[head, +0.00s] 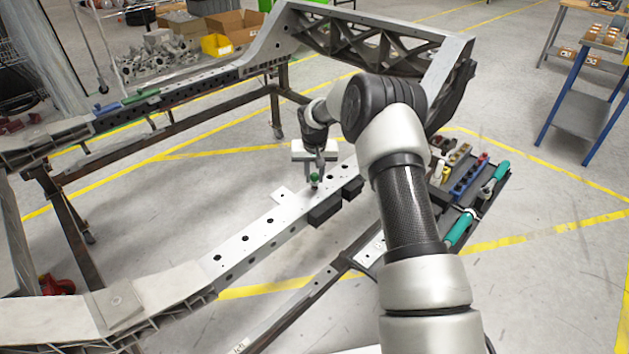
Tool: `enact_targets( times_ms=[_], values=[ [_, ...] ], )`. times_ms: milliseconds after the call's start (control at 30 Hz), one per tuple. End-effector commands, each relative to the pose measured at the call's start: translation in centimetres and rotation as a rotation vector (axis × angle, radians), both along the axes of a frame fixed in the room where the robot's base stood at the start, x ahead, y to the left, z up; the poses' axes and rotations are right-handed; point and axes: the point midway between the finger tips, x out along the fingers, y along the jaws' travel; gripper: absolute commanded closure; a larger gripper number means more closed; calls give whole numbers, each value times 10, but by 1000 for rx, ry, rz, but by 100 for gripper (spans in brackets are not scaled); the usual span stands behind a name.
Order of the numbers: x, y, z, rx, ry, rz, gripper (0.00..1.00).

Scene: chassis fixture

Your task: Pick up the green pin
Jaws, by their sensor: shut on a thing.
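The green pin (315,179) is small and stands roughly upright at the top face of the light grey chassis rail (262,232), near a row of dark holes. My gripper (316,170) points down right above the rail, with its fingertips at the pin. It is shut on the pin. The fingers are small in the head view, and my arm comes in from the right. I cannot tell whether the pin's lower end sits in a hole or is clear of the rail.
A tool tray (470,185) with green-handled tools and small blocks lies right of my arm. A far rail (180,92) carries a green tool (141,96). The raised chassis end (375,45) stands behind my arm. A blue-legged cart (585,95) stands at right.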

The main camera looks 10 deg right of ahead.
Motion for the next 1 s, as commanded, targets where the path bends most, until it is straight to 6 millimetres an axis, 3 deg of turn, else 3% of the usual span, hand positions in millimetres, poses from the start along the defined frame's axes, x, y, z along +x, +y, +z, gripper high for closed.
enact_targets(
  times_ms=[267,700,1000],
  values=[
    [1,0,5,0,-2,0,100],
    [1,0,83,0,-3,0,100],
    [0,0,101,0,-1,0,100]
  ],
)
